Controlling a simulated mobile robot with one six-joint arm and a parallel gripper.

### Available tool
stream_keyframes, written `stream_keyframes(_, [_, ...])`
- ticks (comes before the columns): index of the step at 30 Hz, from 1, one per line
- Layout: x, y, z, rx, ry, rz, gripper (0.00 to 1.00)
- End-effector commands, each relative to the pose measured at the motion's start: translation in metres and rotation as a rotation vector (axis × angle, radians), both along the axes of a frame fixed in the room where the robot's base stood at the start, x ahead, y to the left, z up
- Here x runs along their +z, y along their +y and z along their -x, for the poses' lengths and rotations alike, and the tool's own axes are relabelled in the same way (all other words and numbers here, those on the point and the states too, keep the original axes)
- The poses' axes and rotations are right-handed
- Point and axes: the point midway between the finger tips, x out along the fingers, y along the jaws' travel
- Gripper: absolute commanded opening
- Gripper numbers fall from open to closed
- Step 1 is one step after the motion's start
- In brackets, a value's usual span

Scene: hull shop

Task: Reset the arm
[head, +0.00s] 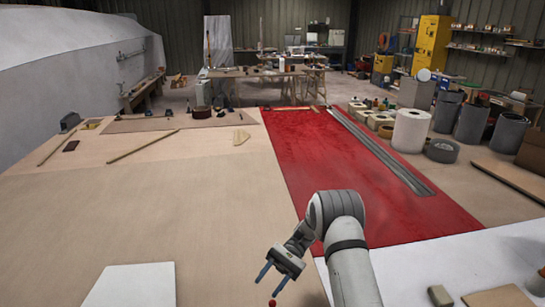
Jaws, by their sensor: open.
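My arm rises from the bottom edge in the head view and bends over to the left. My gripper (272,279) hangs at its end, low in the picture, with two blue fingers apart and nothing between them. The fingers point down and left over the pale wooden table (180,225). A small red ball-like thing (272,303) shows at the bottom edge just below the fingers. I cannot tell how far beneath them it lies.
A white board (130,287) lies at front left. A red sheet (335,175) with grey strips (385,155) runs along the right. A small block (440,296) sits at front right. Wooden sticks (143,146) lie farther back. The table's middle left is clear.

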Motion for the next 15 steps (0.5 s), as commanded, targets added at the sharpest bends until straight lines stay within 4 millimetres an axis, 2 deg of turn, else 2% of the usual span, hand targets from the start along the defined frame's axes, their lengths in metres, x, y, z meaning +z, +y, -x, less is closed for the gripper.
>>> stream_keyframes(1, [0.016, -0.003, 0.002, 0.003, -0.054, 0.025, 0.44])
stream_keyframes(6, [0.057, -0.017, 0.017, 0.018, -0.234, 0.123, 0.44])
stream_keyframes(15, [0.116, -0.05, 0.058, 0.041, -0.559, 0.286, 0.44])
